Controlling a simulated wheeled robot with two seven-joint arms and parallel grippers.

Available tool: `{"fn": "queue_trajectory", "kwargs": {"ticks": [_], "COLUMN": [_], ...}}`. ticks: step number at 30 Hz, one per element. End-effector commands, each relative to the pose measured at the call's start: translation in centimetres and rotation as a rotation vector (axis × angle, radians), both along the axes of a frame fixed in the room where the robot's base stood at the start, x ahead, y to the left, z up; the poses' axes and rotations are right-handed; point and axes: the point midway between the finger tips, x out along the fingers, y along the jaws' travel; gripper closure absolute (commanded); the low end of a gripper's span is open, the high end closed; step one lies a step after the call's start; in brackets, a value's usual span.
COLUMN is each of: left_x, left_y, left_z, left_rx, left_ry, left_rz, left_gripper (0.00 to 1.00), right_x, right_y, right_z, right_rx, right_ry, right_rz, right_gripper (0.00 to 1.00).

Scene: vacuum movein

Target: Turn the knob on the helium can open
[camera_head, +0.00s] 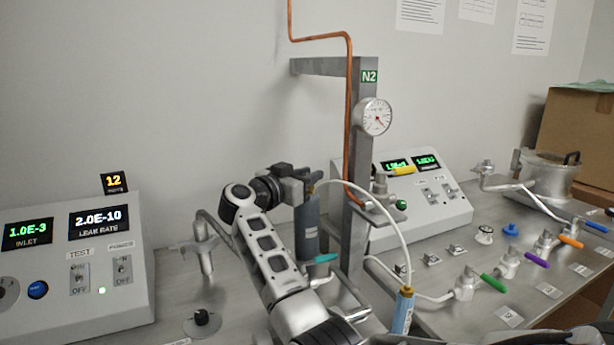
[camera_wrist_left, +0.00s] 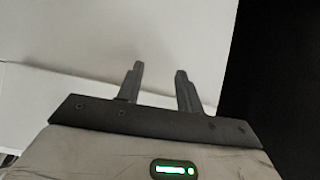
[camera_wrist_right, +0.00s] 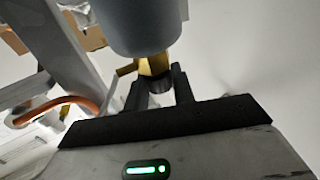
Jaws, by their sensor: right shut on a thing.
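The helium can appears to be the blue-grey cylinder (camera_head: 308,232) standing upright left of the grey post, with a white hose at its top. My right gripper (camera_head: 303,174) reaches its top end. In the right wrist view the can (camera_wrist_right: 145,25) fills the top, with a brass fitting (camera_wrist_right: 154,65) at its end. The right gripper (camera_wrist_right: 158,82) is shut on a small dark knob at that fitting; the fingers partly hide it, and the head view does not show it. My left gripper (camera_wrist_left: 160,70) is open and empty before a pale surface; it is not seen in the head view.
The white hose (camera_head: 388,213) loops right to a light-blue handpiece (camera_head: 403,312). A grey post (camera_head: 358,250) with a gauge (camera_head: 373,117) and copper pipe (camera_head: 348,130) stands close. Consoles stand left (camera_head: 75,285) and right (camera_head: 432,210). Coloured valves (camera_head: 490,283) line the right bench.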

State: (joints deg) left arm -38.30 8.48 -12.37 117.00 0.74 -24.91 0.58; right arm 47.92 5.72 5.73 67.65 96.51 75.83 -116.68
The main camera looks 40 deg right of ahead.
Motion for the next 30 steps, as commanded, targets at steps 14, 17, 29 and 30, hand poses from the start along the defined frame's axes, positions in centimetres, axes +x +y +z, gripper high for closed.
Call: {"fn": "queue_trajectory", "kwargs": {"ticks": [14, 17, 29, 30], "left_x": [0.2, 0.4, 0.7, 0.7], "left_y": [0.3, 0.2, 0.1, 0.1], "left_z": [-0.1, 0.2, 0.8, 0.8], "left_rx": [0.009, 0.007, 0.000, 0.000], "left_ry": [0.002, -0.007, -0.017, -0.017], "left_rz": [0.002, 0.003, 0.005, 0.005], "left_gripper": [0.64, 0.64, 0.64, 0.64], "right_x": [0.0, 0.0, -0.1, 0.0], "right_y": [0.0, 0.0, 0.1, 0.1], "right_z": [-0.3, -0.2, -0.1, -0.1], "right_rx": [0.004, 0.002, 0.002, 0.002], "right_ry": [0.001, 0.001, 0.001, 0.001], "right_rz": [-0.241, -0.256, -0.256, -0.256], "right_gripper": [0.98, 0.98, 0.54, 0.54]}}
